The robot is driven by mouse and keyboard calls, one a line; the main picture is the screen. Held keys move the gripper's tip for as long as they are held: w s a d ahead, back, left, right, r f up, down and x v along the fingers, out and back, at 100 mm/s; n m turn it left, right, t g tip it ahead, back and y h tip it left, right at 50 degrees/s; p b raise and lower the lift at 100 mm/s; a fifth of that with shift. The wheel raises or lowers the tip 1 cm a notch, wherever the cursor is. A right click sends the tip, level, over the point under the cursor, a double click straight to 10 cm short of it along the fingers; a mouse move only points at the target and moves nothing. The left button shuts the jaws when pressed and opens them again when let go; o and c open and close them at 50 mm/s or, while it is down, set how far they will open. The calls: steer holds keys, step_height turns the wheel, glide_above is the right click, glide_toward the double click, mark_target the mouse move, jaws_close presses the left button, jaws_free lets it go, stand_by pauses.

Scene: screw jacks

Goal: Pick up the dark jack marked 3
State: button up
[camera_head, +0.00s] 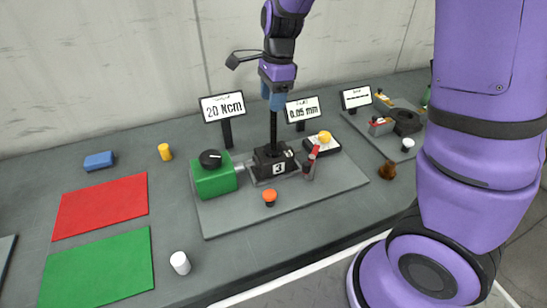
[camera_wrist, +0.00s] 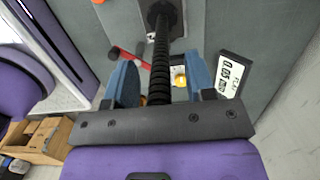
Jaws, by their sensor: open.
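The dark jack marked 3 (camera_head: 268,160) stands upright on a grey plate, with a white "3" label on its front and a tall dark screw rising from it. My gripper (camera_head: 273,104) is above the jack, pointing down around the top of the screw. In the wrist view the ribbed screw (camera_wrist: 161,60) runs between the two blue fingers of my gripper (camera_wrist: 161,72), with a gap on each side. The jaws are open and hold nothing. The fingers partly hide the screw's top in the head view.
A green box with a black knob (camera_head: 214,178) adjoins the jack on the left; a red-handled tool (camera_head: 311,160) stands close on the right. An orange button (camera_head: 269,196) is in front. Signs reading 20 Ncm (camera_head: 222,106) and 0.05 mm (camera_head: 303,110) stand behind. Red (camera_head: 102,206) and green mats (camera_head: 98,270) lie left.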

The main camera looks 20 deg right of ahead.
jaws_close()
stand_by(1.4)
steer(key=shift+w+r, duration=0.1)
steer(key=shift+r, duration=0.05)
